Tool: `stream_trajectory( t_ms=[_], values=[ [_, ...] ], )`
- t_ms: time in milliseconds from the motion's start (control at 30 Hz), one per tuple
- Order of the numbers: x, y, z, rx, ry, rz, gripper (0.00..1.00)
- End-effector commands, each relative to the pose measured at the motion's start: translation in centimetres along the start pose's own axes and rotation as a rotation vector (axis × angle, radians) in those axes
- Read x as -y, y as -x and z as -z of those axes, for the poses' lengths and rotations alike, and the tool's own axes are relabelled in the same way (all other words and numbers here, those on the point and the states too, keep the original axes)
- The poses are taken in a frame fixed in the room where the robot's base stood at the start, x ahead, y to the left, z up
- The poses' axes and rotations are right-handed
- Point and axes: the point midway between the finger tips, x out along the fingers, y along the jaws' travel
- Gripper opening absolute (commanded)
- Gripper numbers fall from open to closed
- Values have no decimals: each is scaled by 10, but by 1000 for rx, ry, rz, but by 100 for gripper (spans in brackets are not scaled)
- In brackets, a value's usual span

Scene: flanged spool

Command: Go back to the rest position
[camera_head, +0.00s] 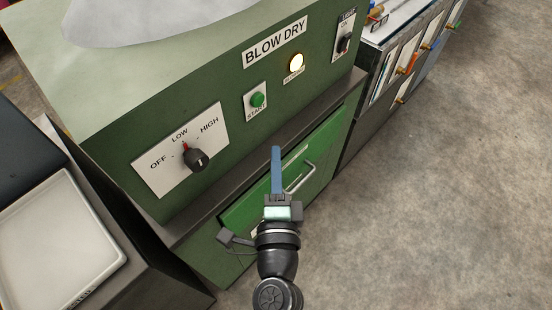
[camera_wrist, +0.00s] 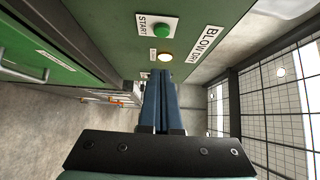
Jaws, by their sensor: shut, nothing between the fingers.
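My gripper (camera_head: 276,152) is shut and empty. Its blue fingers point up in front of the green blow dry machine (camera_head: 120,150). In the wrist view the two blue fingers (camera_wrist: 160,78) lie together, below the lit lamp in the picture. The lamp (camera_head: 296,62) glows, and the green START button (camera_head: 258,100) is to its lower left. The black knob (camera_head: 196,159) on the OFF/LOW/HIGH plate has its red mark near LOW. The fingertips look apart from the panel, but the exact gap cannot be told.
A green drawer (camera_head: 240,205) with a metal handle (camera_head: 300,178) is behind my gripper. A white tray (camera_head: 60,250) sits at the left. A cabinet with coloured handles (camera_head: 415,62) stands at the back right. The concrete floor (camera_head: 450,200) at the right is clear.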

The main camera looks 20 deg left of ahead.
Motion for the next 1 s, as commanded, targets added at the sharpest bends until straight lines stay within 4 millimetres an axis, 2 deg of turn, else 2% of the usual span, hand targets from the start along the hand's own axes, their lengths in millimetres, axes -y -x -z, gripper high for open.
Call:
stream_trajectory(
  t_ms=[400,467,533,567,667,800,867,900,1000],
  values=[
    [2,-1,0,0,5,3,0],
    [10,-4,2,0,32,17,0],
    [31,-12,8,-2,106,50,0],
    [45,-17,10,-4,154,70,0],
    [107,-33,24,-31,378,155,0],
    [213,-42,46,-142,761,272,0],
    [258,-39,56,-216,919,310,0],
    [288,-34,62,-274,1020,330,0],
    [359,-13,76,-442,1246,363,0]
  ],
)
